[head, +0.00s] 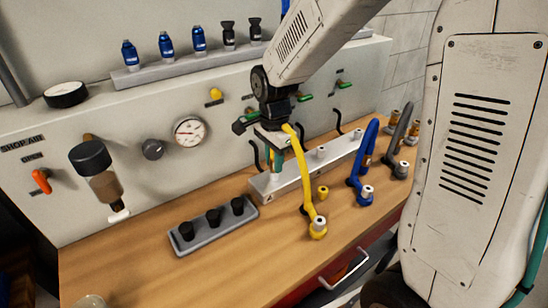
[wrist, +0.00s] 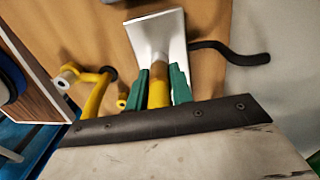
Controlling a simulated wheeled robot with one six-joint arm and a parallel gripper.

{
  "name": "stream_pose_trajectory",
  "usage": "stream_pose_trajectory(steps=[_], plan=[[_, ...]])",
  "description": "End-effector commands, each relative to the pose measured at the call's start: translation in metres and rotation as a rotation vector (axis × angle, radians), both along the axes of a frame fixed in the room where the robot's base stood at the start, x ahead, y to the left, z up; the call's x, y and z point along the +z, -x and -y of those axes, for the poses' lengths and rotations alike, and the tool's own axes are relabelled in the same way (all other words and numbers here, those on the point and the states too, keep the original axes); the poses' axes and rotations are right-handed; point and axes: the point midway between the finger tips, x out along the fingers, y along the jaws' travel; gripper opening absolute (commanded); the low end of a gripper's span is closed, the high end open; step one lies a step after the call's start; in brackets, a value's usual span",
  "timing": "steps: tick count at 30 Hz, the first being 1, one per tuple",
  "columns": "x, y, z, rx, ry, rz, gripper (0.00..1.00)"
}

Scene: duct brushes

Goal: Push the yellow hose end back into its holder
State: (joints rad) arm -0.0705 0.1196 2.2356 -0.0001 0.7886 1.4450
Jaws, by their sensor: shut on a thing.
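The yellow hose (head: 303,180) runs from my gripper down to a fitting on the bench. My gripper (head: 275,162) points down at the left end of the pale metal bar (head: 335,156). In the wrist view my gripper (wrist: 160,88) has its green fingers shut on the yellow hose end (wrist: 158,96). The hose end's pale tip lies in line with the bar's end (wrist: 172,28). I cannot tell whether it touches or has entered a holder there. The hose's other part (wrist: 92,102) curves away to the left in the wrist view.
A small yellow fitting (head: 323,192) stands beside the hose. Blue hoses (head: 361,180) and grey hoses (head: 398,128) stand to the right. A grey tray with black cups (head: 213,216) lies to the left. The wall panel with a gauge (head: 188,131) rises behind. Bare wood lies in front.

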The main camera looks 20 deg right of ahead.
Motion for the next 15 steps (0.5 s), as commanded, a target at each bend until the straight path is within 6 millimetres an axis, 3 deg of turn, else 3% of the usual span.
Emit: stream_pose_trajectory(steps=[15], plan=[[0.022, -0.001, 0.000, 0.000, -0.001, 0.003, 0.00]])
